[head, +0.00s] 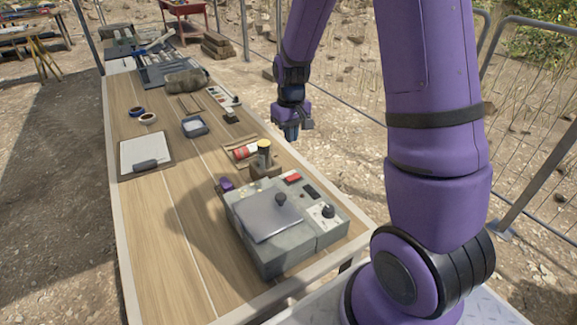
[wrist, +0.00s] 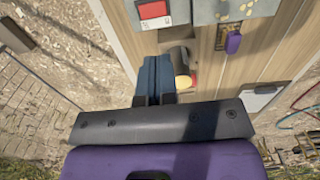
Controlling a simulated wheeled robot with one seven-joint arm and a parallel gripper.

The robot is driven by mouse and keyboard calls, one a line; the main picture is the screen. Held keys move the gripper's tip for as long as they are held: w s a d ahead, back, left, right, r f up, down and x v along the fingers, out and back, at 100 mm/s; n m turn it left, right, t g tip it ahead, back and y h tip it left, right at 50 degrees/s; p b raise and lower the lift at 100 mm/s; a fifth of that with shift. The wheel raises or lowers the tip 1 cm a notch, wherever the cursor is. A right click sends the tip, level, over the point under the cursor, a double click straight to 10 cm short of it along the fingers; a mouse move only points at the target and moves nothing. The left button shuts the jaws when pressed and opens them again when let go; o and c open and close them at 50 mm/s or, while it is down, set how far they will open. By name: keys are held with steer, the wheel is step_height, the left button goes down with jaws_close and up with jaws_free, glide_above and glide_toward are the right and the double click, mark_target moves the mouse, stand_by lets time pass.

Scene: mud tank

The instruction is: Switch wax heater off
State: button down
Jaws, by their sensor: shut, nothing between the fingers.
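The wax heater (head: 262,248) is a grey box at the near end of the table, with a flat lid (head: 268,217) and a dark lid knob. On its right-hand panel are a red switch (head: 293,178), a black part (head: 310,191) and a dark dial (head: 328,211). The red switch also shows at the top edge of the wrist view (wrist: 153,10), in a pale surround. My gripper (head: 291,136) is shut and empty, pointing down beyond the heater by the table's right edge. Its blue fingers (wrist: 155,65) are apart from the heater.
A yellow-topped cylinder (head: 264,147) and a red can (head: 244,152) stand just beyond the heater. The table's near left part is clear. Wire fencing runs on the right.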

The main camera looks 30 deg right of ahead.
mark_target(294, 177)
step_height(294, 177, down, 14)
stand_by(0.6)
steer(key=shift+a+f, duration=0.1)
steer(key=shift+f, duration=0.05)
stand_by(0.3)
steer(key=shift+d+r, duration=0.3)
steer(key=shift+d, duration=0.45)
step_height(294, 177, up, 14)
steer(key=d, duration=0.2)
steer(key=shift+d, duration=0.25)
steer(key=shift+f, duration=0.1)
stand_by(0.3)
